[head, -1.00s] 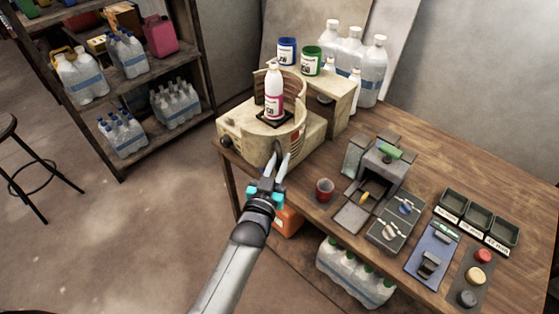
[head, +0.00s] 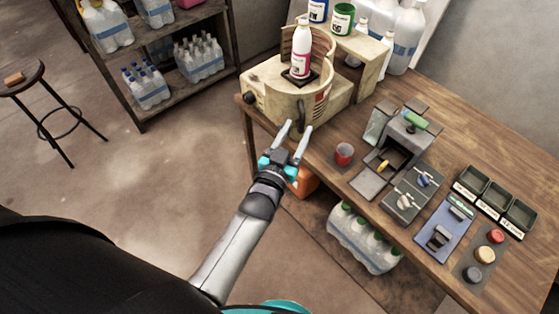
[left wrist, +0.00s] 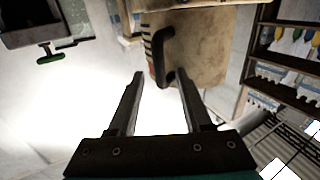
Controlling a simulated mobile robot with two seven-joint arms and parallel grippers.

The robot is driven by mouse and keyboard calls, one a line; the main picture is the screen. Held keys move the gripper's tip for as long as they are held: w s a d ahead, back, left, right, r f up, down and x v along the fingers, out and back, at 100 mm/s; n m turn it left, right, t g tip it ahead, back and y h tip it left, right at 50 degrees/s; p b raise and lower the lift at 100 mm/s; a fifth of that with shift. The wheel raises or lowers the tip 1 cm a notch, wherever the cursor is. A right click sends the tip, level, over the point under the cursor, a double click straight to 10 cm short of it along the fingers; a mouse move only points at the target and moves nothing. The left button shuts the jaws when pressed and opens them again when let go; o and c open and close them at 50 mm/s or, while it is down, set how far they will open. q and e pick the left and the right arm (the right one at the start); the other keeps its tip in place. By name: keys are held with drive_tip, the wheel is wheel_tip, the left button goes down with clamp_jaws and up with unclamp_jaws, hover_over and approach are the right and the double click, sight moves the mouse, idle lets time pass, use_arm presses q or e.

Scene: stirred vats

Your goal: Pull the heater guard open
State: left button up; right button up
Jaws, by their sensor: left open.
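My right gripper is not in view.
The heater sits at the table's (head: 465,130) left corner. Bottles (head: 362,240) stand below the tabletop. A stool (head: 22,75) and shelf are at left, with clear floor between.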

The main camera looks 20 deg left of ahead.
use_arm(q)
drive_tip(key=s, duration=1.1)
drive_tip(key=shift+s+a, duration=0.15)
drive_tip(key=shift+a, duration=0.1)
drive_tip(key=s+d+f+m+g+h+b, duration=0.1)
drive_tip(key=s+f+g+b, duration=0.3)
drive_tip(key=f, duration=1.1)
drive_tip(key=s+f+g+b, duration=0.2)
drive_tip(key=s+f+g, duration=0.25)
drive_tip(key=f, duration=1.05)
drive_tip(key=s+a+f+g+b, duration=0.3)
drive_tip(key=s+f+g, duration=0.1)
drive_tip(key=s+f, duration=0.5)
drive_tip(key=s+a+f+g+y+b, duration=0.1)
drive_tip(key=s+a+f+g+b, duration=0.2)
drive_tip(key=s+f, duration=0.7)
drive_tip(key=s+g, duration=0.1)
drive_tip(key=s, duration=0.2)
drive_tip(key=shift+s+a+f+m+y, duration=0.25)
drive_tip(key=shift+a+m+y, duration=0.05)
drive_tip(key=shift+m, duration=0.1)
